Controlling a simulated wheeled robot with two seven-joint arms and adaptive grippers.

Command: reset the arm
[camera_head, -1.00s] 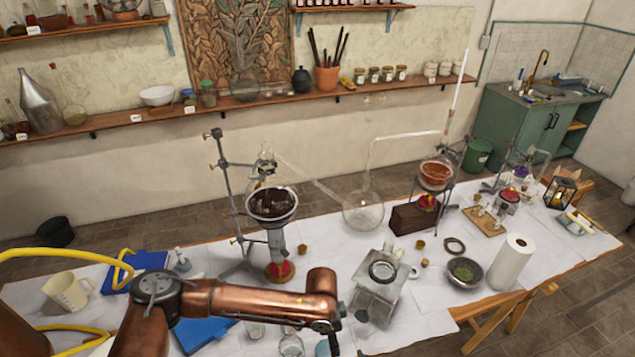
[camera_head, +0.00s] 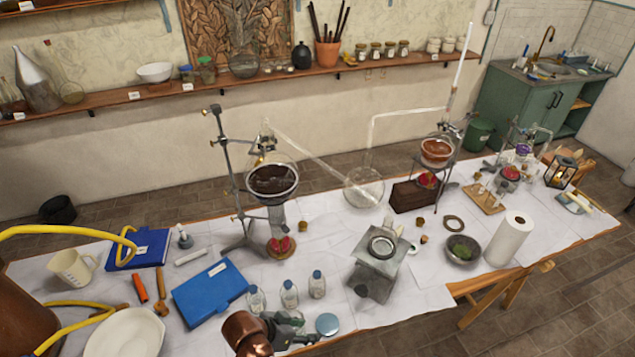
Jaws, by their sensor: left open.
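My left arm's copper link (camera_head: 246,333) shows at the bottom edge of the head view, left of the middle. My right gripper is not in view.
A stand with a dark flask (camera_head: 271,181) and a grey metal device (camera_head: 379,263) stand behind. White sheets cover the table (camera_head: 410,300).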

